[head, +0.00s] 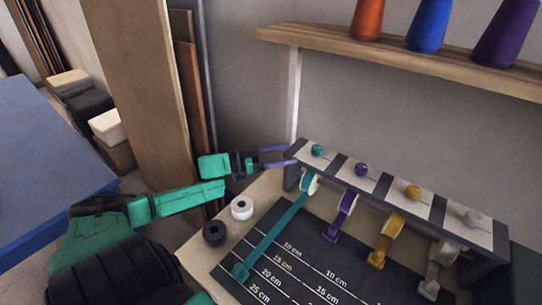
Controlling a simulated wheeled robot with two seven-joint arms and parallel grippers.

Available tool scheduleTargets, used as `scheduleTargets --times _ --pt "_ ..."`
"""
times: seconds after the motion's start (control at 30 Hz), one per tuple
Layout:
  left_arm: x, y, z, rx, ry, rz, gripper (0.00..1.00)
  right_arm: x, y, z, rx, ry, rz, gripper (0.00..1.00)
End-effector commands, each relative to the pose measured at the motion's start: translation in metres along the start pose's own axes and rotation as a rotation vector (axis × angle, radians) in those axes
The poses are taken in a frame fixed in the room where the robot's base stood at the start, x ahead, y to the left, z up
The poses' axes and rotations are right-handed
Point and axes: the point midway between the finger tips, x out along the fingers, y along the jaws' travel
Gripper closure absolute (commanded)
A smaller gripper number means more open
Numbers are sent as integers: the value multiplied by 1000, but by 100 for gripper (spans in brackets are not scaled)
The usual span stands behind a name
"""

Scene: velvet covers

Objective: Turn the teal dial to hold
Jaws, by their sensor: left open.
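The teal dial (317,150) is a small round knob on a white plate at the left end of the dark rack's (391,196) top. Marks on the plate are too small to read, so I cannot tell its setting. Below it a teal ribbon (272,240) runs from a white-sided spool (309,182) down across the dark measuring mat (330,245). My left gripper (288,155) is open and empty, its purple fingers pointing right at the rack's left end, just left of the teal dial and apart from it. My right gripper is not in view.
Purple (361,169), yellow (412,192) and pale grey (472,217) dials follow to the right, each above a ribbon. White (242,207) and black (215,233) rolls sit below my left gripper. A shelf (400,55) with thread cones hangs above.

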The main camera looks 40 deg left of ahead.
Motion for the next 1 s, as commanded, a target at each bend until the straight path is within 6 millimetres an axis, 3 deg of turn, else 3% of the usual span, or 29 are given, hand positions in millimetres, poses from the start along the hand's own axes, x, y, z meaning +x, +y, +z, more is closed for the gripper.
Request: scheduleTargets --times 0.13,0.3,1.0 --pt "-25 0 -1 -2 -3 0 28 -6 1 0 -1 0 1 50" --pt "-41 0 -1 0 -1 1 28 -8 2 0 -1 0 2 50" --pt "-42 0 -1 0 0 0 28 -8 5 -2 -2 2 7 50"
